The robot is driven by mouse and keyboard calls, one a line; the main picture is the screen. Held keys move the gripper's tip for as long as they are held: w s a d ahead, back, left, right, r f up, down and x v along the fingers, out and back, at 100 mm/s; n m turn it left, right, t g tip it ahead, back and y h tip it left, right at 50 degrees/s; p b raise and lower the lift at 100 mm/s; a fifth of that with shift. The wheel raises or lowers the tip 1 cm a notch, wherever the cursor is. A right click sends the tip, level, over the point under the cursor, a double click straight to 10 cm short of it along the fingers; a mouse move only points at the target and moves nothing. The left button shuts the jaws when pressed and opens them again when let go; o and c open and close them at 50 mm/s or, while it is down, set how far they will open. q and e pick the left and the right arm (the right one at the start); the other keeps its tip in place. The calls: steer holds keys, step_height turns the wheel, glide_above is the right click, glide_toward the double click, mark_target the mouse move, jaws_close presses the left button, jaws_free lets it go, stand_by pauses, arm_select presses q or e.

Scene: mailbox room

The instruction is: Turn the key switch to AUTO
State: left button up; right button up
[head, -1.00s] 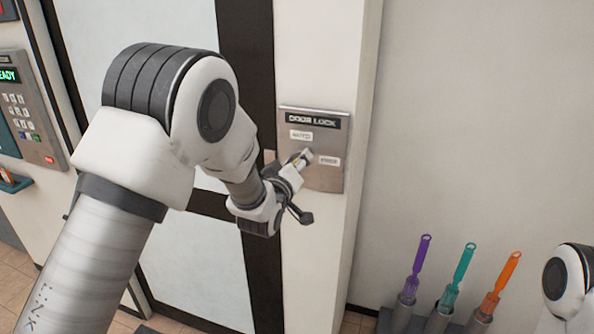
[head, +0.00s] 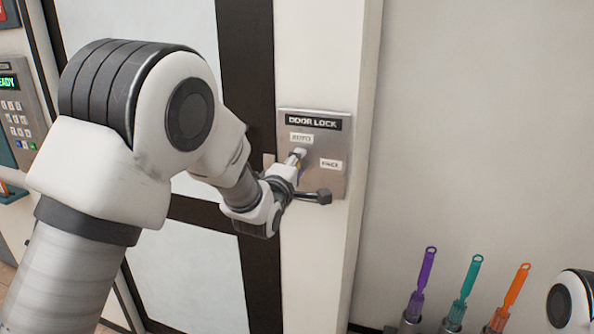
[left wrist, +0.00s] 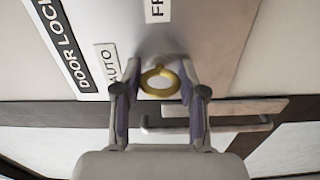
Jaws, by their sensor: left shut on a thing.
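The metal DOOR LOCK panel (head: 340,183) is on the white wall post. Its AUTO label (head: 301,137) is above the switch and another label (head: 331,164), partly seen as "FR" in the left wrist view (left wrist: 157,9), is to the right. My left gripper (head: 299,155) is at the switch, just below the AUTO label. In the left wrist view the gold ring-shaped key (left wrist: 160,92) sits between the two fingertips, which are shut on it. The keyhole is hidden. My right gripper is out of view.
A keypad panel (head: 17,118) with a green display is at the far left. Purple (head: 424,283), teal (head: 468,285) and orange (head: 516,286) brush-like tools stand at lower right. A door with dark frame bars (head: 247,70) is left of the post. A door handle shows in the left wrist view (left wrist: 240,126).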

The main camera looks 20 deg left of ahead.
arm_select(q)
steer(key=shift+f+n, duration=0.15)
steer(key=shift+n, duration=0.35)
steer(key=o, duration=1.2)
steer(key=shift+c, duration=0.2)
steer(key=s, duration=1.2)
steer(key=shift+a, duration=0.15)
